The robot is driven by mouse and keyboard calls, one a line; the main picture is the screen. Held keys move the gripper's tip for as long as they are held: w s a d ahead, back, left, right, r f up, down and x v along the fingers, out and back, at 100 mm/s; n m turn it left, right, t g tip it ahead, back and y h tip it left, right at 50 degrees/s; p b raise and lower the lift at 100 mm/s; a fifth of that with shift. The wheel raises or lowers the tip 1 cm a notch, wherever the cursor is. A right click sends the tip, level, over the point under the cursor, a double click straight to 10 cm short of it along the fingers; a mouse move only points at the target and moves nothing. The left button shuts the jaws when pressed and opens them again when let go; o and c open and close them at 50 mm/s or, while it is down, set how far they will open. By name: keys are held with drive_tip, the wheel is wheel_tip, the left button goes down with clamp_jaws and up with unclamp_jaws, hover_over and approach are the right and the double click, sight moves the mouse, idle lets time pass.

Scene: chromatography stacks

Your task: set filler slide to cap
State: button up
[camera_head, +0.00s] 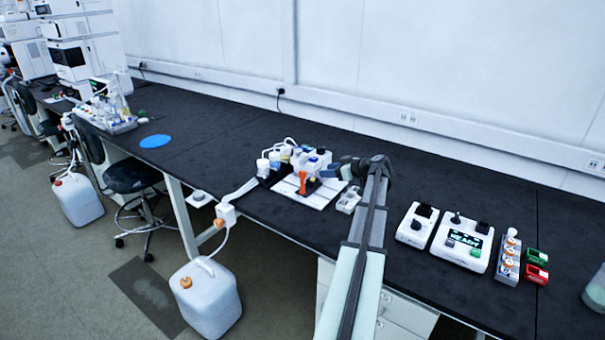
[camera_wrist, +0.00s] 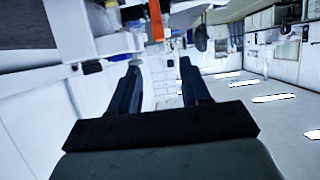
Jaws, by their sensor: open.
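The filler (camera_head: 318,160) looks like a small white apparatus with blue and dark parts on a white base plate (camera_head: 322,201) at mid-bench. An upright orange part (camera_head: 303,183) stands at its front; it also shows in the wrist view (camera_wrist: 156,20). I cannot tell which part is the slide. Bottles (camera_head: 263,166) with white caps stand at the plate's left. My gripper (camera_head: 331,172) is at the apparatus's right side. In the wrist view my gripper (camera_wrist: 160,64) has its dark fingers apart, with nothing seen held between them. Any contact with the apparatus is unclear.
A small grey tray (camera_head: 348,199) sits right of the plate, near my arm. Farther right are a white device with a display (camera_head: 463,242), a rack with orange-topped vials (camera_head: 509,257), and green and red blocks (camera_head: 537,274).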

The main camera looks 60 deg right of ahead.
sight(304, 172)
drive_tip(key=x, duration=1.3)
drive_tip(key=shift+w+f, duration=0.15)
drive_tip(key=shift+w, duration=0.1)
drive_tip(key=shift+c, duration=0.4)
clamp_jaws()
